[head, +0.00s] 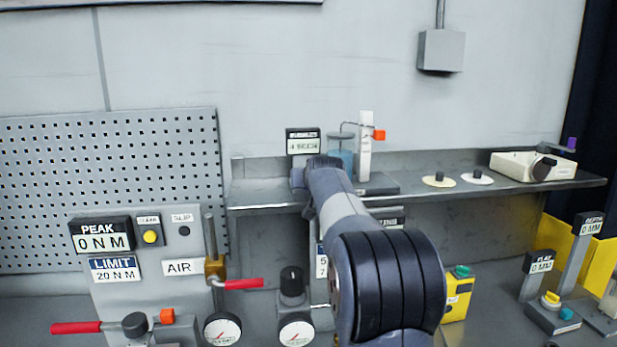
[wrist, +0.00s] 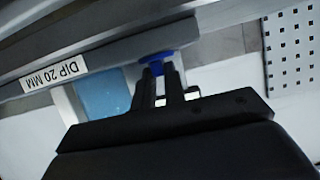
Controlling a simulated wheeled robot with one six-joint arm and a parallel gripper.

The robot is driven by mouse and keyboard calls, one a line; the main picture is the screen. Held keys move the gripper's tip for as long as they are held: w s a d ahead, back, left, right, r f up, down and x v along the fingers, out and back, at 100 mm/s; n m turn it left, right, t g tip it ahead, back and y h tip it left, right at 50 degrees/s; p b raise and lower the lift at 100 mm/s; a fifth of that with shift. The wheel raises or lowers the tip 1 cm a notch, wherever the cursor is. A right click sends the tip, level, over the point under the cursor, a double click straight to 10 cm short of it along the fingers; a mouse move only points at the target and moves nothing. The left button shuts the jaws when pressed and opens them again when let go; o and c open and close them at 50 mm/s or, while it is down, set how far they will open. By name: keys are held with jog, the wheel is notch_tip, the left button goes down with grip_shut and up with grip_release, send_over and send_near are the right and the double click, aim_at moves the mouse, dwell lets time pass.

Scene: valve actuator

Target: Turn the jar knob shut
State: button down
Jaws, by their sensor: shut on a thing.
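A clear jar (head: 341,158) with blue contents stands on the back shelf in the head view, just right of my arm's far end. A blue block of colour (wrist: 103,93), perhaps this jar, shows left of the fingers in the wrist view. My arm hides the gripper and the knob in the head view.
A white post with an orange piece (head: 379,134) stands right of the jar. A red-handled air valve (head: 243,284) and gauges are at lower left. The shelf (head: 440,202) has discs and a tray at right.

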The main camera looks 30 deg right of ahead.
jog(key=shift+d+f+n+y+b, duration=0.15)
jog(key=shift+n+y+b, duration=0.4)
jog(key=shift+n+y, duration=0.45)
jog(key=shift+s+d+n+t+y+b, duration=0.1)
jog(key=shift+n+t+y+b, duration=0.2)
jog(key=shift+n+y+b, duration=0.45)
jog(key=shift+n+y+b, duration=0.25)
jog(key=shift+y+b, duration=0.3)
jog(key=shift+y, duration=0.1)
jog(key=c, duration=1.3)
grip_release()
jog(key=shift+d, duration=0.1)
jog(key=b+v, duration=0.3)
jog(key=v, duration=0.7)
jog(key=shift+s+r, duration=0.3)
